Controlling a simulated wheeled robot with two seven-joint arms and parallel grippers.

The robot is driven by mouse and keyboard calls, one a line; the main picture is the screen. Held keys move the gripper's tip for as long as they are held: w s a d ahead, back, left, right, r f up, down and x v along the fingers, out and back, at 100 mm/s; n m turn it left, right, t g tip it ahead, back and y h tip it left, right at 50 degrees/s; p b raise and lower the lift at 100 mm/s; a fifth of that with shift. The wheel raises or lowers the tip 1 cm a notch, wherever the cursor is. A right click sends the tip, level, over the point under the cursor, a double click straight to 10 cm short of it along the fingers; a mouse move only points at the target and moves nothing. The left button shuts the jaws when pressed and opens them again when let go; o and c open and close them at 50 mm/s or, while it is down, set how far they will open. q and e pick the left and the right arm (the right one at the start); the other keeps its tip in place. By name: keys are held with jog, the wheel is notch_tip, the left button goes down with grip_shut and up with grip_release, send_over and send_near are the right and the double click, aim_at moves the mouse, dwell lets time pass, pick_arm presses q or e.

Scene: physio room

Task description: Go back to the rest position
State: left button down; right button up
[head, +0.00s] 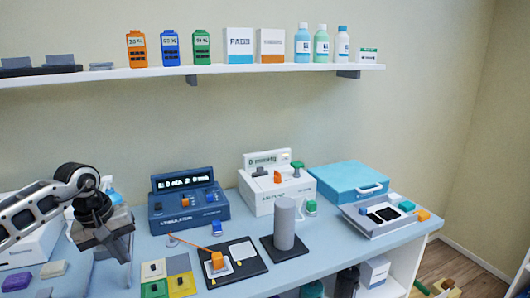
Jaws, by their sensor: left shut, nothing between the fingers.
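My left arm comes in from the left. My left gripper (124,258) points down over the left part of the blue-grey counter (330,258). It is shut and holds nothing. It hangs just left of the coloured pads (168,277) and in front of the blue stimulator box (188,207). I cannot tell whether its fingertips touch anything. My right gripper is not in view.
A black board (245,264) with an orange piece, a grey cylinder (284,222) on a dark base, a white device (276,186) and a teal case (346,182) stand to the right. A wall shelf (200,70) with bottles and boxes runs above. Wood floor shows at lower right.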

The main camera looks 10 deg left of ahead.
pick_arm(q)
jog(key=s+d+f+n+t+h, duration=0.2)
jog(key=s+d+n+t+h, duration=0.15)
jog(key=d+n+h, duration=0.7)
jog(key=s+d+f+n+t+h, duration=0.15)
jog(key=s+d+n+h, duration=0.3)
jog(key=d+n, duration=1.1)
jog(key=s+a+f+m+t+y, duration=0.1)
jog(key=s+f+m+y, duration=0.6)
jog(key=m, duration=1)
jog(key=s+a+f+m+t+y, duration=0.2)
jog(key=s+a+f+m+y, duration=0.2)
jog(key=f+m, duration=0.8)
jog(key=s+m+y, duration=0.2)
jog(key=s+m, duration=0.1)
jog(key=m, duration=0.3)
jog(key=shift+s+f+y, duration=0.3)
jog(key=shift+s+y, duration=0.1)
